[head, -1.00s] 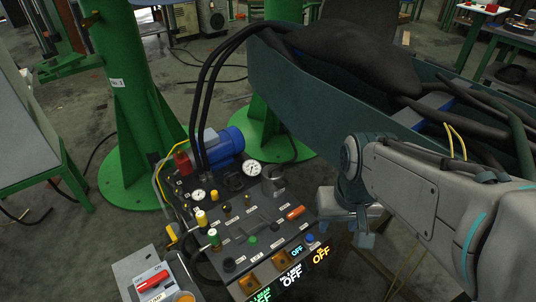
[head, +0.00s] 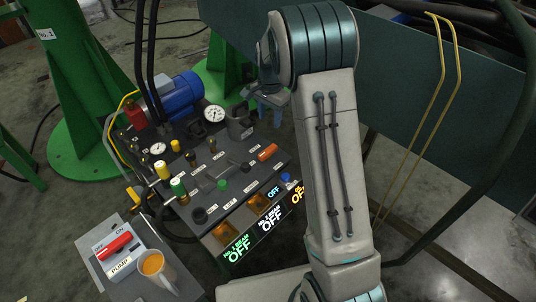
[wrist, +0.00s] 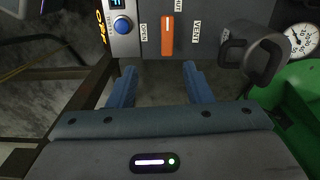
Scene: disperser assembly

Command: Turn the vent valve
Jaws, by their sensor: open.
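The vent valve has an orange handle (head: 267,152) near the right edge of the dark control panel in the head view. In the wrist view the orange handle (wrist: 167,36) stands upright in the picture, between the labels OPEN and VENT, with a partly cut-off label above it. My gripper (wrist: 158,72) is open and empty. Its two blue fingers point toward the panel edge, short of the handle and apart from it, and the handle lies ahead of the gap between them. In the head view my arm partly hides the gripper.
A blue button (wrist: 122,25) lies left of the handle in the wrist view, and a dark grey looped fitting (wrist: 254,52) lies right. The panel (head: 205,178) also carries several knobs, levers and gauges. A pump switch box (head: 118,250) and a mug (head: 155,272) stand front left.

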